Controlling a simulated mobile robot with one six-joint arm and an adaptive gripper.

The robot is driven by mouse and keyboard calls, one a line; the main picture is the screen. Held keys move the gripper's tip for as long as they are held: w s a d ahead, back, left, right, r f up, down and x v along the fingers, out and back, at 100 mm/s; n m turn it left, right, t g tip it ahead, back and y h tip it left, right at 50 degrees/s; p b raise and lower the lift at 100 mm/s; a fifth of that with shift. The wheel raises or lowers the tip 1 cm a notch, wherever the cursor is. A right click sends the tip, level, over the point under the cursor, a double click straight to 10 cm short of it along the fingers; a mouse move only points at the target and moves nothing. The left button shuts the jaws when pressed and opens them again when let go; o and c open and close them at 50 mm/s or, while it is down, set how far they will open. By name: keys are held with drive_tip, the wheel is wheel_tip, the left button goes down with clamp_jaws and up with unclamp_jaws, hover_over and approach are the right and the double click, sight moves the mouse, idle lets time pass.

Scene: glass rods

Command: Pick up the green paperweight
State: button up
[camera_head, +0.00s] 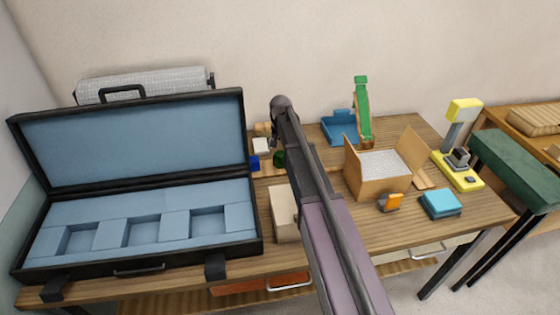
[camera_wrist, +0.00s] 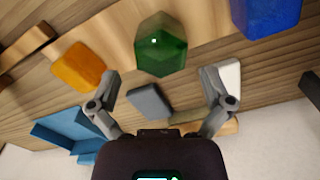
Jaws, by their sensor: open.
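The green paperweight (camera_wrist: 160,45) is a faceted, see-through green lump in the upper middle of the wrist view. It rests on a wooden surface. My gripper (camera_wrist: 161,76) is open, its two fingers spread apart below and to either side of the paperweight in that view. Nothing is held between them. In the head view a small dark green piece (camera_head: 279,157), likely the paperweight, shows beside my arm, partly hidden. My gripper cannot be made out clearly there.
Around the paperweight lie an orange block (camera_wrist: 80,67), a blue block (camera_wrist: 266,15), a grey block (camera_wrist: 149,102) and a white block (camera_wrist: 228,78). An open black case (camera_head: 250,235) fills the table's left. A cardboard box (camera_head: 375,187) and blue tray (camera_head: 338,131) stand right.

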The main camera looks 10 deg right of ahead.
sight(280, 154)
drive_tip(key=shift+f, duration=0.15)
drive_tip(key=shift+f+b, duration=2.45)
drive_tip(key=shift+b, duration=0.2)
drive_tip(key=shift+a, duration=0.1)
drive_tip(key=c, duration=1.1)
